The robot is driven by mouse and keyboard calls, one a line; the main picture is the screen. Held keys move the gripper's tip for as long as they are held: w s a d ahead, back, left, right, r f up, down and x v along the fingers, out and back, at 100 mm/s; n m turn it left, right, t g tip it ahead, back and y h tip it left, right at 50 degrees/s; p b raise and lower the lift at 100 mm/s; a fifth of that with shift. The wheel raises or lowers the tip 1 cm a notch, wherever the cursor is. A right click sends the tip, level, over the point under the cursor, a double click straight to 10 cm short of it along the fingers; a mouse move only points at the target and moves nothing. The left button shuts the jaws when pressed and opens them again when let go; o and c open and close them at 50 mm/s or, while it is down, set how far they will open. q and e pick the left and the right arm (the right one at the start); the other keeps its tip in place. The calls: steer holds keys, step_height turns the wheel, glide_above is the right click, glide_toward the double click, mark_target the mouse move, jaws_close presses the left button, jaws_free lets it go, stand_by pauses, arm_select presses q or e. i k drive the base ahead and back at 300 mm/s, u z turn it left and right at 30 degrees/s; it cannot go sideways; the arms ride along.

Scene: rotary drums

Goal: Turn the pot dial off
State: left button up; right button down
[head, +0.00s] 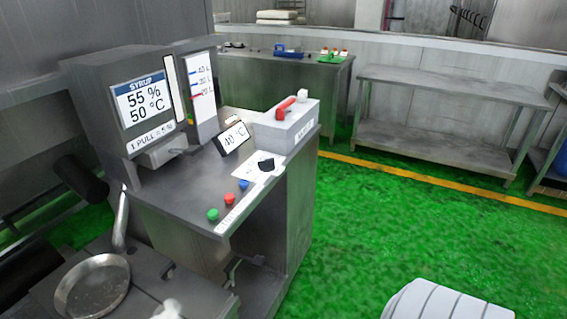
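A small black dial (266,165) sits on a white label plate (252,178) on top of the steel control console (185,190). It is small in the head view, and I cannot read its setting. I cannot make out which control is labelled as the pot dial. A small display reading 40 °C (233,138) stands just behind the dial. Neither of my grippers can be made out in the head view, and nothing is seen touching the dial.
Red (229,198), blue (244,184) and green (212,214) buttons line the console's front. A grey box with a red lever (287,108) stands behind the dial. A syrup dispenser (120,100) is at left, a round pan (92,287) below. Green floor (370,230) is open at right.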

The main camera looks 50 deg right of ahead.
mark_target(268, 165)
steer(key=z, duration=1.15)
steer(key=i, duration=0.4)
steer(key=u, duration=2.8)
steer(key=k, duration=0.75)
steer(key=z, duration=1.5)
